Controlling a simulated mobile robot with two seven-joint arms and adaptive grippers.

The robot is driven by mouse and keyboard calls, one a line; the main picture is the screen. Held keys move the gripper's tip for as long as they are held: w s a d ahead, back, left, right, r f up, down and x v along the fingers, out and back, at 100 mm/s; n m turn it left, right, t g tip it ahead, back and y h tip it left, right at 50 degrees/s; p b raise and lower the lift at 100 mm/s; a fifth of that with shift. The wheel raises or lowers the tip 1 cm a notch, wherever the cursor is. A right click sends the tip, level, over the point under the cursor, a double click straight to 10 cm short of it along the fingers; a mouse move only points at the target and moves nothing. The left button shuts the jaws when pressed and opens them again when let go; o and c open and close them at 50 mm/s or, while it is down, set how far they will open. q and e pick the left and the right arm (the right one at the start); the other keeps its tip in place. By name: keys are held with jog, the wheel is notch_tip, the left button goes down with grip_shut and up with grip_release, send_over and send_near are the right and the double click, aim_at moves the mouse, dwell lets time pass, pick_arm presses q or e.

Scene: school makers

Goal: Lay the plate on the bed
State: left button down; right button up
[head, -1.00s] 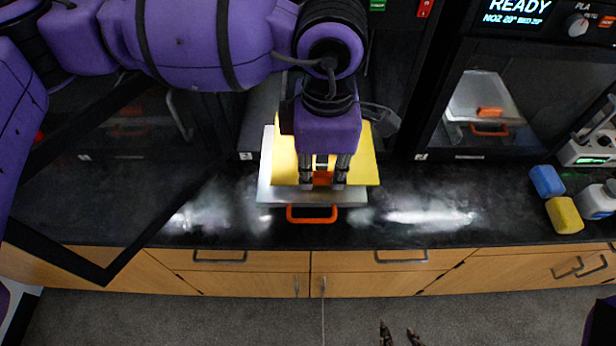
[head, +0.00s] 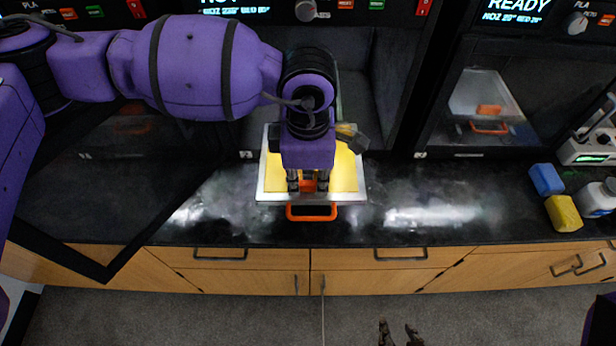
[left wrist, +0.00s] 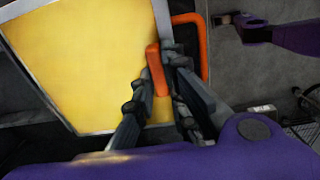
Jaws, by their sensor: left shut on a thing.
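The yellow plate (head: 343,177) lies over the silver bed (head: 272,197) at the front of the open printer in the head view. The plate sits within the bed's rim and looks lined up with it; whether it rests flat is hard to tell. My left gripper (head: 308,187) is above the front edge, shut on the plate's orange tab. In the left wrist view the yellow plate (left wrist: 95,60) shows its orange tab (left wrist: 156,70) between the fingers (left wrist: 160,95). The bed's orange handle (head: 311,213) sticks out in front. My right gripper's tips (head: 400,335) show at the bottom of the head view.
The open printer door (head: 120,230) stands out at the left. A second printer (head: 490,110) is closed at the right. Blue (head: 546,180) and yellow (head: 563,213) blocks and a white bottle (head: 597,199) stand at the right. The counter between (head: 430,215) is clear.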

pick_arm(q)
jog(key=c, duration=1.8)
grip_release()
jog(key=shift+f, duration=0.1)
jog(key=shift+o, duration=0.2)
jog(key=shift+r, duration=0.35)
notch_tip(320, 180, up, 12)
jog(key=shift+s+f, duration=0.15)
jog(key=shift+f, duration=0.05)
